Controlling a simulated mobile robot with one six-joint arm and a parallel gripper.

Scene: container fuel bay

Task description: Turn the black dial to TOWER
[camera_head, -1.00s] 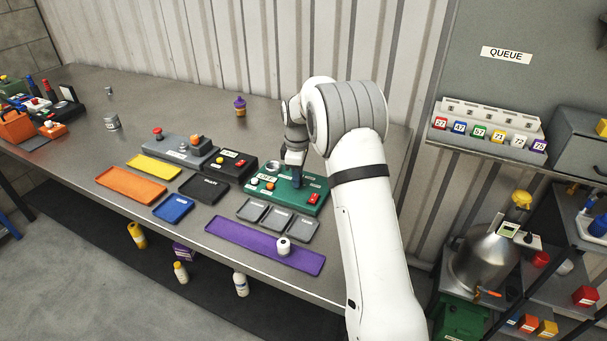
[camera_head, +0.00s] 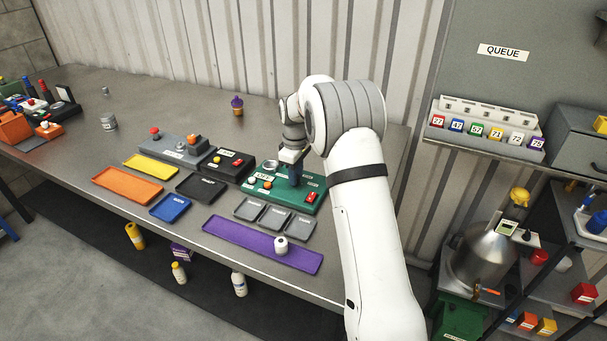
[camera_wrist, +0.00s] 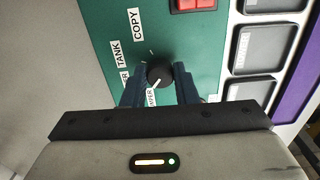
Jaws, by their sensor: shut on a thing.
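The black dial (camera_wrist: 160,74) sits on a green panel (camera_wrist: 190,45) and shows between my gripper's fingers in the wrist view. My gripper (camera_wrist: 160,86) is shut on the dial, with one dark finger on each side. The dial's white pointer line slants down and left in that view, towards a partly covered label ending in "PER". Labels COPY (camera_wrist: 137,24) and TANK (camera_wrist: 117,53) are readable. In the head view my gripper (camera_head: 293,178) covers the dial on the green panel (camera_head: 264,196).
The panel also bears a red switch (camera_head: 310,197). A black control box (camera_head: 230,164) stands to its left. Small grey trays (camera_head: 275,217) and a purple tray (camera_head: 245,240) lie in front.

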